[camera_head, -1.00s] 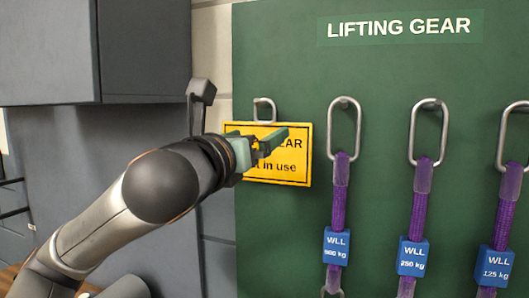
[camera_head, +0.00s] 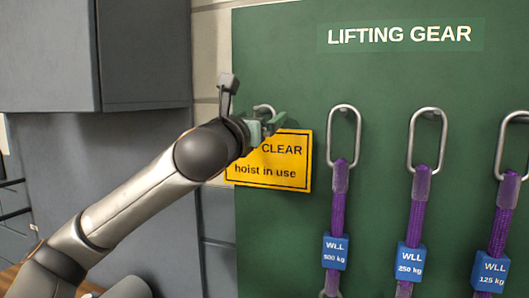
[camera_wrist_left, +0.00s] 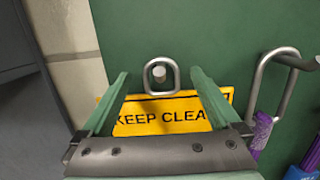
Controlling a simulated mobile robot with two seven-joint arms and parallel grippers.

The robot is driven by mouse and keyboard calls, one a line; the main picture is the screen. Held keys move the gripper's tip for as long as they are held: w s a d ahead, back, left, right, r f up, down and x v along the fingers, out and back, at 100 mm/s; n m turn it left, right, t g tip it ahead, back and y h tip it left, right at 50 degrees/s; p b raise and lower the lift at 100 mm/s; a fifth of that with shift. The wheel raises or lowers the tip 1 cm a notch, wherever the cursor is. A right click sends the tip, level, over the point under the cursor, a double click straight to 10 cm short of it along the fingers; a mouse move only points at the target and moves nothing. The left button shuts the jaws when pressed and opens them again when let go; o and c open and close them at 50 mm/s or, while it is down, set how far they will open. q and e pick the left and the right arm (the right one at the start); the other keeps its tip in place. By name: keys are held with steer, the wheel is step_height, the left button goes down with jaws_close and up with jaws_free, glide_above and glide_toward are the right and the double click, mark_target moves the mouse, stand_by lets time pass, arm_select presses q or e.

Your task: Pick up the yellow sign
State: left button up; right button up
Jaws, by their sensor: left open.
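The yellow sign (camera_head: 275,172) hangs on the green board by a metal loop on a peg. Its visible lettering reads "CLEAR" and "hoist in use". In the left wrist view the sign (camera_wrist_left: 165,116) reads "KEEP CLEAR", and the loop (camera_wrist_left: 161,76) stands above its top edge. My left gripper (camera_head: 267,124) is in front of the sign's top edge and hides its upper left part. In the left wrist view the gripper (camera_wrist_left: 160,82) is open, with its green fingers to either side of the loop. Nothing is visibly held. My right gripper is not in view.
Several purple slings (camera_head: 338,205) with blue WLL tags hang from metal links to the right of the sign. The nearest link (camera_wrist_left: 270,80) is close to my right-hand finger. A grey cabinet (camera_head: 145,55) is at upper left.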

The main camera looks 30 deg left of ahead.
arm_select(q)
steer(key=shift+x, duration=0.8)
steer(key=shift+d, duration=0.1)
steer(key=shift+c, duration=0.4)
jaws_close()
steer(key=shift+r, duration=0.1)
